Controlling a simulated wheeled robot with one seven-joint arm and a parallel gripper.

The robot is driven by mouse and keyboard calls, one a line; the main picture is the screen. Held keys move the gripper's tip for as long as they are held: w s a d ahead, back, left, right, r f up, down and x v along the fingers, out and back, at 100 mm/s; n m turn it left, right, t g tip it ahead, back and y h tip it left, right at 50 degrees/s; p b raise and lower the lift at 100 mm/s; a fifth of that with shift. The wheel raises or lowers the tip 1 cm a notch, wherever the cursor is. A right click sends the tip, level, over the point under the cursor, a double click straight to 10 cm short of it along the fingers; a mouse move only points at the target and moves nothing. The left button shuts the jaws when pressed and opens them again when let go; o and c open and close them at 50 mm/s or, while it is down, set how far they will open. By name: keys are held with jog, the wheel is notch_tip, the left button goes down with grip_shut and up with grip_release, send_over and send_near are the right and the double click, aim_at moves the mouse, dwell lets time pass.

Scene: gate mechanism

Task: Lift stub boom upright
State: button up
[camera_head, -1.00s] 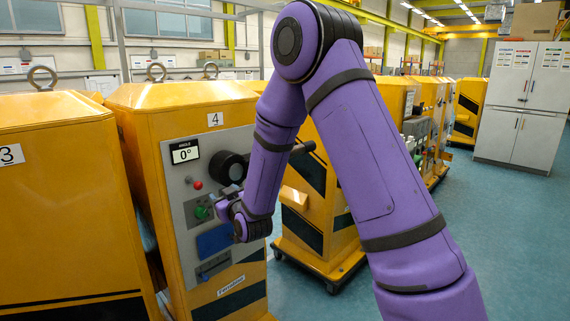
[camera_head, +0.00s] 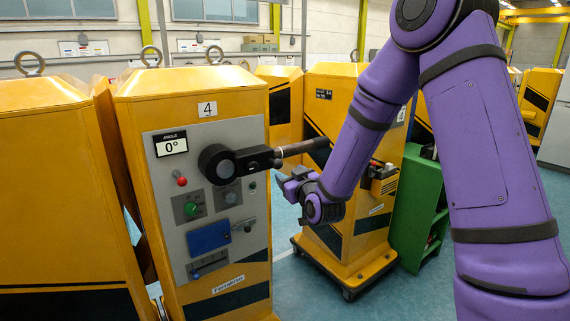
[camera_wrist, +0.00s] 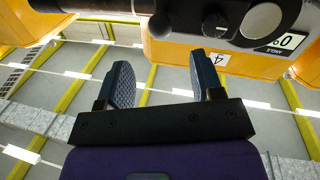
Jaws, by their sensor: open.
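The stub boom (camera_head: 285,153) is a dark bar on a round black hub (camera_head: 215,164) on the grey panel of cabinet 4. It lies nearly level, pointing right, and ends in a dark rod past the cabinet edge. The angle display (camera_head: 171,143) reads 0°. My gripper (camera_head: 288,186) is below the boom's outer part, close to it. In the wrist view my gripper (camera_wrist: 160,66) is open and empty, its two fingers apart. The boom (camera_wrist: 190,12) crosses the top of that view beyond the fingertips, not between them. In the head view the fingers are small.
The panel (camera_head: 160,200) also carries a red button (camera_head: 182,181), a green knob (camera_head: 191,209), a blue plate (camera_head: 209,237) and a small lever. Another yellow cabinet (camera_head: 345,225) on wheels stands close behind my gripper, with a green cart (camera_head: 417,205) to its right.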

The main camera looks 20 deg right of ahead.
aim_at(280, 166)
jog(key=w, duration=0.6)
jog(key=w+a, duration=0.1)
jog(key=w, duration=0.2)
jog(key=shift+w, duration=0.4)
grip_shut()
jog(key=shift+a, duration=0.1)
